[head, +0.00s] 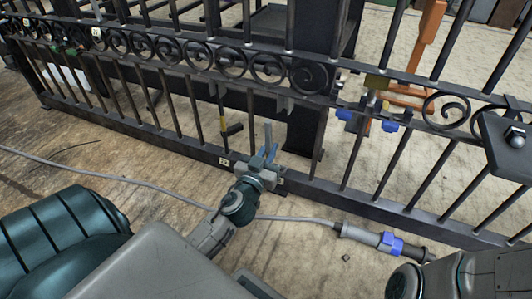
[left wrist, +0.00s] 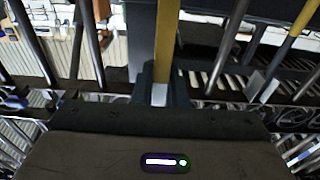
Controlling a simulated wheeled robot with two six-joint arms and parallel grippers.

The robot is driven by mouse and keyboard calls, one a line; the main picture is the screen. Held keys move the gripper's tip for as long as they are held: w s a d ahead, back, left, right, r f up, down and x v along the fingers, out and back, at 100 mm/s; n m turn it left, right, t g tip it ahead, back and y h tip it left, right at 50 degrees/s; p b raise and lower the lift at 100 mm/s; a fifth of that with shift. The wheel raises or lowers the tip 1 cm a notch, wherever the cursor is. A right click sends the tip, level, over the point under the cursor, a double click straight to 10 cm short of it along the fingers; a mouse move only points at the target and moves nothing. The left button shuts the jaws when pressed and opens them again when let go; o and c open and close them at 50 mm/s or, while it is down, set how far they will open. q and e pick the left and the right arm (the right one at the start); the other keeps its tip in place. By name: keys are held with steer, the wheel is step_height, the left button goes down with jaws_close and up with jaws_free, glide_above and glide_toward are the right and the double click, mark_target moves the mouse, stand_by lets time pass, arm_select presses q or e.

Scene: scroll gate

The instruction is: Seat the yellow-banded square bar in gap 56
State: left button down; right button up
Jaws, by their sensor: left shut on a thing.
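My left gripper (head: 268,152) is low at the gate's bottom rail, its fingers pointing up and away. In the left wrist view its fingers (left wrist: 160,88) are shut on an upright bar with a yellow face (left wrist: 168,38) and a pale lower part. The dark gate (head: 150,120) has a row of scrolls above slanting bars. A small pale tag (head: 224,162) is on the bottom rail left of the gripper; its number is unreadable. My right gripper is not in view.
A cable crosses the wooden floor to a grey tool with a blue ring (head: 391,244). Blue-ended fittings (head: 390,126) are on the gate right of my gripper, before an orange stand (head: 424,40). A dark-handled piece (head: 232,130) is among the bars.

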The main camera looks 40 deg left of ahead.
arm_select(q)
steer(key=f+x, duration=0.1)
steer(key=x, duration=0.9)
steer(key=shift+f, duration=0.2)
stand_by(0.5)
steer(key=shift+w+a, duration=0.1)
steer(key=shift+f+b, duration=0.95)
steer(key=shift+f, duration=0.1)
stand_by(0.9)
steer(key=shift+w+a+f+g+p, duration=0.2)
steer(key=shift+w+p, duration=0.25)
steer(key=shift+p, duration=0.4)
steer(key=shift+w+a+r+g+p, duration=0.1)
steer(key=shift+w+g+p, duration=0.3)
steer(key=shift+p, duration=0.45)
stand_by(0.8)
steer(key=shift+w, duration=0.1)
steer(key=c, duration=1.4)
jaws_free()
steer(key=shift+o, duration=0.2)
steer(key=shift+d, duration=0.1)
